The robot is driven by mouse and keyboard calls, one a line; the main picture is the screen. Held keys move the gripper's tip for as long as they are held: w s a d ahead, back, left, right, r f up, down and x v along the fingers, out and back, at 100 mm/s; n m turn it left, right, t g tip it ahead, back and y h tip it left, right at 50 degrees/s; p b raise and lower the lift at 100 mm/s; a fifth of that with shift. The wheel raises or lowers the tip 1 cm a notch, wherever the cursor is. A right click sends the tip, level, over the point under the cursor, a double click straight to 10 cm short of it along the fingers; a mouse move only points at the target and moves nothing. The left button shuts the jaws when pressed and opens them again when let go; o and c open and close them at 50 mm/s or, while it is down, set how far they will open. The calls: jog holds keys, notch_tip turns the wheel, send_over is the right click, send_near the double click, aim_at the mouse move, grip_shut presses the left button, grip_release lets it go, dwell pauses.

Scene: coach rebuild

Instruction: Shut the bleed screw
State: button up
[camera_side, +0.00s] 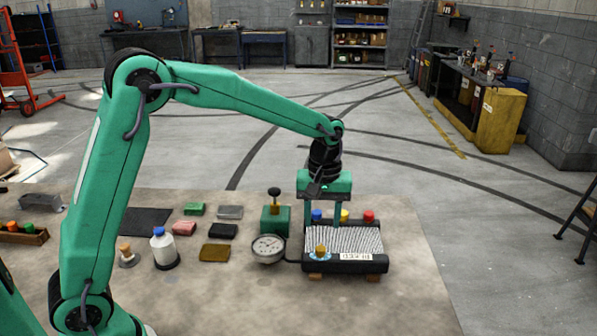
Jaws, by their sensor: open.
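A finned radiator-like unit (365,238) with black end bars rests on small wooden blocks on the bench. A brass-coloured knob on a blue ring, which looks like the bleed screw (320,251), sits at its front left corner. A white label (356,257) is on the front bar; its lettering is too small to read surely. How close the fingertips are to the fins, I cannot tell.
Blue, yellow (345,215) and red (368,215) caps line the unit's back edge. A white bottle (163,246) and several small blocks lie farther left. The bench's right side is clear.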

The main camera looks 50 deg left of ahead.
aim_at(321, 246)
jog(key=shift+f, duration=0.15)
jog(key=shift+f, duration=3.75)
jog(key=c, duration=1)
